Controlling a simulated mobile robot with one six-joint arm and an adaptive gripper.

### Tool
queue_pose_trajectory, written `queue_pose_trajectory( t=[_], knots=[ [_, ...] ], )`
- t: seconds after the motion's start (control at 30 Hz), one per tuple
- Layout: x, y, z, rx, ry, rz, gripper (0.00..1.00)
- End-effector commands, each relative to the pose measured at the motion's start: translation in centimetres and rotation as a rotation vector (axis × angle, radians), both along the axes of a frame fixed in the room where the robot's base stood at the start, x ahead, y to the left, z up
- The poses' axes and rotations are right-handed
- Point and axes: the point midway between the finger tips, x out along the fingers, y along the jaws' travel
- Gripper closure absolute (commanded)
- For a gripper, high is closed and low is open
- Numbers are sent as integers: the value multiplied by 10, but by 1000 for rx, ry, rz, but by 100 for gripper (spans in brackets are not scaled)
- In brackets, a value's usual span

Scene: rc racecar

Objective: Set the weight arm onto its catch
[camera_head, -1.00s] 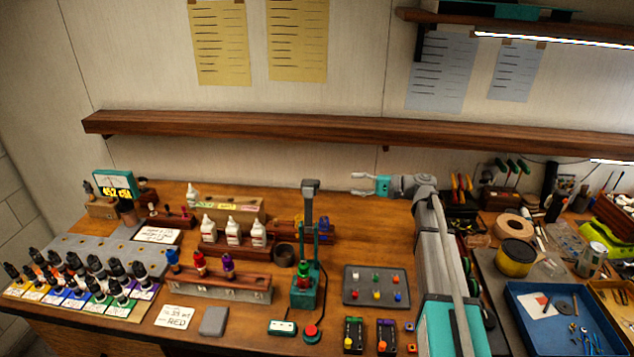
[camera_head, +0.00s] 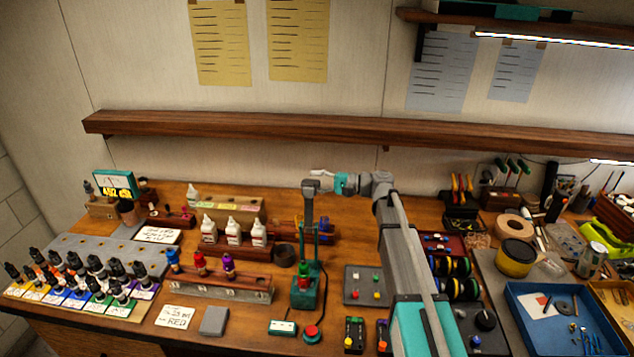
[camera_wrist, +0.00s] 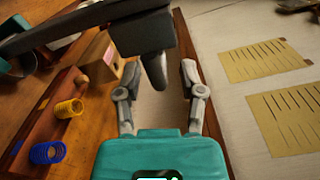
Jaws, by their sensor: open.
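A small teal-based stand (camera_head: 305,291) with a grey upright is on the bench in the head view. At its top is a grey block (camera_head: 309,188), seemingly the weight arm's end. In the wrist view a dark bar (camera_wrist: 70,24) runs in from the left to a dark block (camera_wrist: 143,32), with a tapered peg (camera_wrist: 156,70) below it. My gripper (camera_head: 320,178) is beside the stand's top. In the wrist view its open fingers (camera_wrist: 160,84) lie either side of the peg tip; I cannot tell whether they touch it. I cannot make out the catch.
A wooden shelf (camera_head: 240,126) runs along the wall behind my gripper. White bottles (camera_head: 232,231) stand left of the stand. Blue and yellow coils (camera_wrist: 68,108) sit on a wooden rack in the wrist view. A grey tray with coloured caps (camera_head: 352,291) is to the right, partly behind my arm.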

Motion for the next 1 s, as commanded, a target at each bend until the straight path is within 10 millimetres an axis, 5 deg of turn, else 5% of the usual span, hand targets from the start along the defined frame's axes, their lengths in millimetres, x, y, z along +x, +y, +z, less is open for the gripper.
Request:
queue_pose_trajectory(
  t=[0.57,0.83,1.0],
  knots=[
    [1,17,0,0,0,-1,49],
    [1,17,0,0,0,-1,97],
    [1,17,0,1,0,-1,100]
  ],
)
